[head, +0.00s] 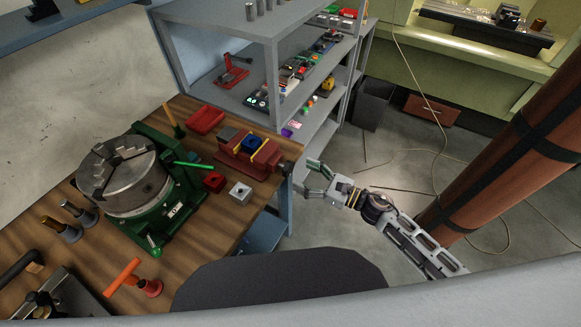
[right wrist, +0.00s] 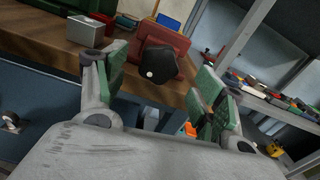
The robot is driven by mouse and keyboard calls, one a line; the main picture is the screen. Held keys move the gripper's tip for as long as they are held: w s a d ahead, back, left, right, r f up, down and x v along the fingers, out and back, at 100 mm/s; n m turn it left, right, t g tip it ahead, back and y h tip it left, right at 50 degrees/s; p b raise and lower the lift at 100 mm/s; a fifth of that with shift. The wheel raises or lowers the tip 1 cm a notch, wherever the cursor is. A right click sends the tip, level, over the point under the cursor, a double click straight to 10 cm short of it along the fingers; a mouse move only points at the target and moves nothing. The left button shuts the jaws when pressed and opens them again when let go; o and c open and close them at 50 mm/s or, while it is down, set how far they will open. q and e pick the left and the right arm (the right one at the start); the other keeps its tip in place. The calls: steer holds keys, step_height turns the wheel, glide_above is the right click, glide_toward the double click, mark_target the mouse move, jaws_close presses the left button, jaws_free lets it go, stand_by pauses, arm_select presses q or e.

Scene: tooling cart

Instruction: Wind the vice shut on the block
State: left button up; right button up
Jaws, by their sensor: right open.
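The red vice (head: 265,160) sits at the right edge of the wooden bench, with a blue block (head: 251,143) between yellow strips at its jaws. The vice also shows in the right wrist view (right wrist: 176,38), with part of the blue block (right wrist: 168,21) behind it. Its dark round handle end (right wrist: 158,65), marked with a white dot, points toward my right wrist camera. My right gripper (head: 310,180) is open beyond the bench edge. Its green-padded fingers stand on either side of the handle, apart from it. My left gripper is not in view.
A grey block (head: 240,193) and a small red box (head: 214,181) lie beside the vice. A green-based chuck (head: 125,180) fills the bench's middle. A grey shelf unit (head: 273,55) stands behind. Open floor lies right of the bench, with a brown column (head: 510,160) farther right.

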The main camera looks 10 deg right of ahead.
mark_target(292, 168)
steer(key=shift+p+x, duration=0.65)
steer(key=shift+x, duration=2.2)
steer(key=c, duration=1)
steer(key=shift+m, duration=0.4)
steer(key=shift+w+d+m, duration=0.1)
steer(key=shift+m, duration=1.3)
steer(key=shift+w+m, duration=0.1)
steer(key=shift+m, duration=1.6)
